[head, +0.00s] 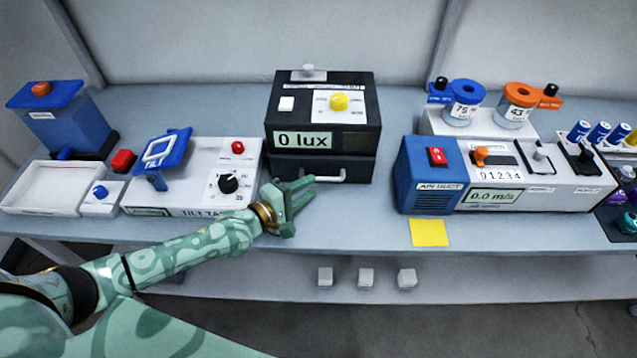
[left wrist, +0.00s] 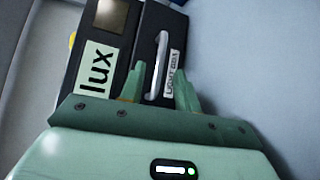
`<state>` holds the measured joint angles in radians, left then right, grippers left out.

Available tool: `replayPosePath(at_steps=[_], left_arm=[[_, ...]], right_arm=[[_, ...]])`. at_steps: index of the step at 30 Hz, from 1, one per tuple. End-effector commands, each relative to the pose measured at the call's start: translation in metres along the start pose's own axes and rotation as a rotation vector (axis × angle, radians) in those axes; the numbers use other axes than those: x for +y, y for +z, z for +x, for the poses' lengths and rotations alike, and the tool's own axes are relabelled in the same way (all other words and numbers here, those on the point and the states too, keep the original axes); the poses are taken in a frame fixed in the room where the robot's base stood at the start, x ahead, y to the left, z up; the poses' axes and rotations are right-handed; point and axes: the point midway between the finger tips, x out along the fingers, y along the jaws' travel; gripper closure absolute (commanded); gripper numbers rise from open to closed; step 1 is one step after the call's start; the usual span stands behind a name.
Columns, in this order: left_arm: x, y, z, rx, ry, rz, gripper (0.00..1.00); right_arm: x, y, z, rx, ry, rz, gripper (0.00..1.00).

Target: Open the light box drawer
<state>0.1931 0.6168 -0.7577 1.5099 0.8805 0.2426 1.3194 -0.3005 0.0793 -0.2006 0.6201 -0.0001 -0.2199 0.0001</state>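The light box (head: 322,125) is a black box at the back middle of the bench, with a "0 lux" display and a yellow knob on top. Its drawer front (head: 362,169) is low on the near side and looks closed, with a white bar handle (head: 325,176). My left gripper (head: 311,187) is open and empty at the left part of the handle. In the left wrist view, the handle (left wrist: 159,62) points down between the two fingers (left wrist: 158,92), with its near end between them. Contact cannot be told. My right gripper is out of view.
The tilt device (head: 190,180) stands left of the box. A blue and white meter (head: 428,180) stands right, with a yellow note (head: 429,232) before it. Bare bench lies in front of the drawer. Several small white blocks (head: 366,277) sit on the lower shelf.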

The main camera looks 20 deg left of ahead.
Motion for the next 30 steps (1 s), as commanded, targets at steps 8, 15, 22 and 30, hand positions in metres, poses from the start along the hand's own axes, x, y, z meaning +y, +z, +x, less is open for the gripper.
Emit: replayPosePath(at_steps=[8, 15, 22, 30], left_arm=[[-0.001, 0.000, 0.039, 0.000, 0.000, 0.000, 0.68], [0.000, 0.000, 0.043, 0.000, -0.001, 0.000, 0.68], [0.000, 0.000, 0.042, 0.000, -0.001, 0.000, 1.00], [-0.001, 0.009, 0.034, -0.002, -0.003, -0.002, 1.00]], right_arm=[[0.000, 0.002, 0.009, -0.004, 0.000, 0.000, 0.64], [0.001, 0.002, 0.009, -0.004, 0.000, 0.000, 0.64], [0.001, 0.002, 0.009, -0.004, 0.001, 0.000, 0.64], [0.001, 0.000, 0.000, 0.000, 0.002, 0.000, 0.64]])
